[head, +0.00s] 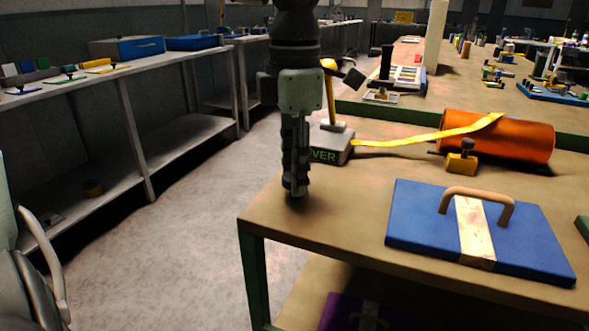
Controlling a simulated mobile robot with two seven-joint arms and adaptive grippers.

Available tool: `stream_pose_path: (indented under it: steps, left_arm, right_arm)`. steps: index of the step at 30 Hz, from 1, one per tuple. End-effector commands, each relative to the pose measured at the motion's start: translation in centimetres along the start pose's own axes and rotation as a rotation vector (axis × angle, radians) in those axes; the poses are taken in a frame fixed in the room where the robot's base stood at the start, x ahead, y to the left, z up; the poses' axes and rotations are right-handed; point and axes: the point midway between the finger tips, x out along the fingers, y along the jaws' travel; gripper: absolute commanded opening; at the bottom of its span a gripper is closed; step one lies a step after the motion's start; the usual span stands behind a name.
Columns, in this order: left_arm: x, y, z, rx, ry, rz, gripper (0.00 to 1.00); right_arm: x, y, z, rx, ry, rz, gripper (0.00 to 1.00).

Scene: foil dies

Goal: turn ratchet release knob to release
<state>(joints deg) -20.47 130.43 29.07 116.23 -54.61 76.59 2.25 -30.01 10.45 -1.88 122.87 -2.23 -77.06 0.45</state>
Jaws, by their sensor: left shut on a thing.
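My left gripper (295,185) points straight down over the near left corner of the table. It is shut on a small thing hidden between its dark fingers. Partly behind it stands a grey box (333,143) with letters ending in "VER", a yellow upright lever (330,97) and a dark grip. A yellow strap (425,136) runs from the box over an orange cylinder (520,136). In front of the cylinder sits a small yellow block (461,163) with a dark knob (466,145) on top, apart from my gripper. I cannot tell which part is the release knob.
A blue board (415,225) with a tan handle (478,192) lies at the table's front right. The bare wooden top (340,205) is free left of it. A shelf bench (170,125) stands at the left across the floor.

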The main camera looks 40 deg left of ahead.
Motion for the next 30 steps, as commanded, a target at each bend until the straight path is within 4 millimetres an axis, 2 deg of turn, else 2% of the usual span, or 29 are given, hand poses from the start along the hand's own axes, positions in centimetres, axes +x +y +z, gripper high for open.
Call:
stream_pose_path:
  steps: [6, 15, 30]
  left_arm:
    - [0.1, 0.1, 0.1, 0.168, -0.002, 0.003, 0.05]
    - [0.0, 0.0, 0.1, 0.454, -0.002, 0.002, 0.05]
    - [-0.1, 0.0, 0.0, 0.929, 0.0, 0.001, 0.05]
  right_arm:
    - [-1.4, 0.0, -0.5, 0.005, 0.015, 0.003, 0.4]
    - [-2.6, 0.1, 0.2, 0.003, 0.003, 0.008, 0.4]
    - [-3.1, 0.7, -0.3, -0.003, 0.017, 0.019, 0.4]
